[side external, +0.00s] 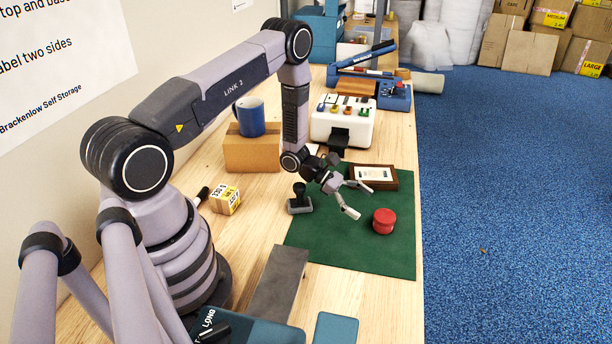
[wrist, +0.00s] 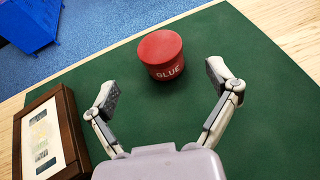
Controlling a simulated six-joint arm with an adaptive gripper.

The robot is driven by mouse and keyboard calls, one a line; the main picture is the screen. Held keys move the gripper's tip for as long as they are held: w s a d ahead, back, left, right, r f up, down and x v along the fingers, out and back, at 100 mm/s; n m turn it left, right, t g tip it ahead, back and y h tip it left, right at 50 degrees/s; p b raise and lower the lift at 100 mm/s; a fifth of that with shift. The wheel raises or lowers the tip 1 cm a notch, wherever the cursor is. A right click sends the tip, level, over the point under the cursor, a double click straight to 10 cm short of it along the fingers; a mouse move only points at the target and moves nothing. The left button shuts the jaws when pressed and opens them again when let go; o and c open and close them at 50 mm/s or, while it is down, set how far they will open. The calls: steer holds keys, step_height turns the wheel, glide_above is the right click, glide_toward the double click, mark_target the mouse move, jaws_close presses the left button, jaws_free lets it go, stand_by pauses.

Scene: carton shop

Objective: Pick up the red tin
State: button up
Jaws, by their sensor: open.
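The red tin (side external: 383,221) stands upright on the green mat (side external: 385,258), near the mat's right edge in the side external view. In the wrist view the red tin (wrist: 161,55) shows a plain red lid and the word GLUE on its side. My gripper (side external: 359,200) is open and empty, above the mat and to the left of the tin. In the wrist view the fingers of my gripper (wrist: 166,88) are spread wide, with the tin ahead of them and roughly centred, not touching either finger.
A framed picture (side external: 374,177) lies at the mat's far edge; it is at the left in the wrist view (wrist: 48,140). A black stamp (side external: 300,199) stands at the mat's left edge. A cardboard box with a blue mug (side external: 250,116) stands further left. The near mat is clear.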

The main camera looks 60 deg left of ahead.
mark_target(381, 214)
steer(key=x, duration=0.6)
steer(key=shift+w+d, duration=0.1)
steer(key=shift+d, duration=0.2)
steer(key=shift+c, duration=0.2)
steer(key=c, duration=1.3)
steer(key=shift+o, duration=0.2)
steer(key=shift+r, duration=0.15)
